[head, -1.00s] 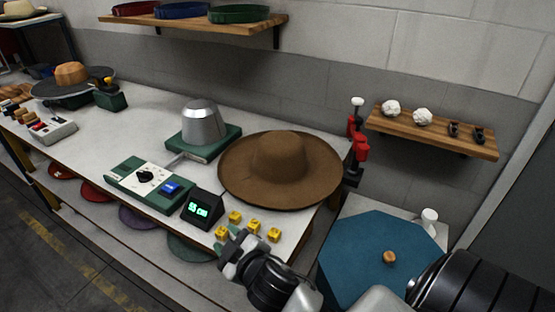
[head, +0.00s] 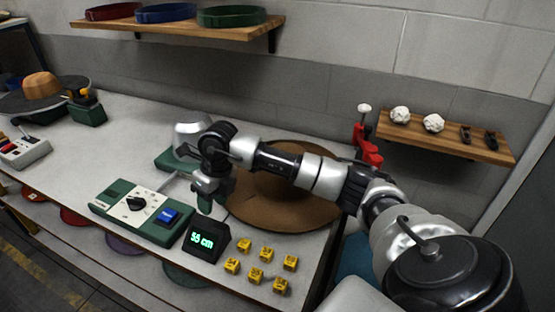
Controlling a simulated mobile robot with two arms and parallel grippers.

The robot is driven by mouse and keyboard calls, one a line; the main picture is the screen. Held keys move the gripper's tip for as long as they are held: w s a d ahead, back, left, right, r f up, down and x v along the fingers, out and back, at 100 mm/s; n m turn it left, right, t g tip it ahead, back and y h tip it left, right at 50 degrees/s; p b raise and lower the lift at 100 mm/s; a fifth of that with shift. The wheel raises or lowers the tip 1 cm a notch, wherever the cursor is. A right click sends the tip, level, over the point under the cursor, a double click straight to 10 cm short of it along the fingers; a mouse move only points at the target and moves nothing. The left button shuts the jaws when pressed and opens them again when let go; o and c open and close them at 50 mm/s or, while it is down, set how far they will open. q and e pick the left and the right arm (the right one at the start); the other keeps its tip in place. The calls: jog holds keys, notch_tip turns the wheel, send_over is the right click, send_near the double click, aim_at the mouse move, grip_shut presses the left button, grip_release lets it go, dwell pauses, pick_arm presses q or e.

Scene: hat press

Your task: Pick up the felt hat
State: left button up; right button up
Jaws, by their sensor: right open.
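The brown felt hat (head: 285,213) lies on the right part of the workbench, brim flat. My right arm crosses over it and hides most of its crown and part of the brim. My right gripper (head: 207,200) is open and points down at the left edge of the brim. It looks empty; whether it touches the brim I cannot tell. My left gripper is not in view.
A silver hat block (head: 190,128) on a green base is partly hidden behind my gripper. In front are a green control box (head: 120,212), a "55 cm" display (head: 205,241) and several yellow cubes (head: 254,275). A red clamp (head: 367,150) stands behind the hat.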

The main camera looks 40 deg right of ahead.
jog(key=d+r+h, duration=0.1)
jog(key=d+h, duration=0.1)
jog(key=d, duration=0.3)
jog(key=m+p, duration=0.1)
send_over(236, 212)
notch_tip(236, 212, down, 4)
jog(key=shift+g+h, duration=0.3)
jog(key=shift+h, duration=0.1)
notch_tip(236, 212, down, 5)
jog(key=shift+s+f+p, duration=0.15)
jog(key=shift+f+p, duration=0.05)
jog(key=shift+p, duration=0.8)
jog(key=shift+f, duration=0.3)
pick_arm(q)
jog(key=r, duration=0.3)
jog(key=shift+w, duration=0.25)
pick_arm(e)
jog(key=shift+c, duration=0.4)
grip_shut()
